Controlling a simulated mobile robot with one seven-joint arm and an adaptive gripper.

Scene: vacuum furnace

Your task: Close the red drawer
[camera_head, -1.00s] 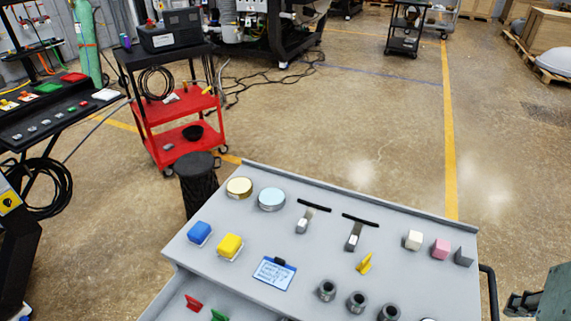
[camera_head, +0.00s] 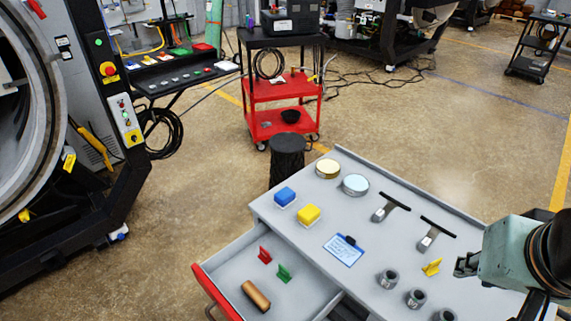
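The red drawer (camera_head: 208,290) is pulled out of the left side of the grey tool cart (camera_head: 300,231), with its red front and handle at the lower left. Inside it lie a red clip (camera_head: 265,256), a green clip (camera_head: 284,274) and a copper-brown cylinder (camera_head: 256,296). Its lower part is cut off by the bottom edge of the picture. My gripper (camera_head: 462,265) is at the right, above the cart top and far from the drawer. Its fingers are small and partly hidden, so I cannot tell whether they are open.
Blue (camera_head: 285,196) and yellow (camera_head: 309,214) blocks, tins, squeegee-like tools, a clipboard (camera_head: 344,250) and dark sockets stand on the cart top. A black bin (camera_head: 287,160) is behind the cart. A large furnace (camera_head: 40,130) stands left. Floor left of the drawer is clear.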

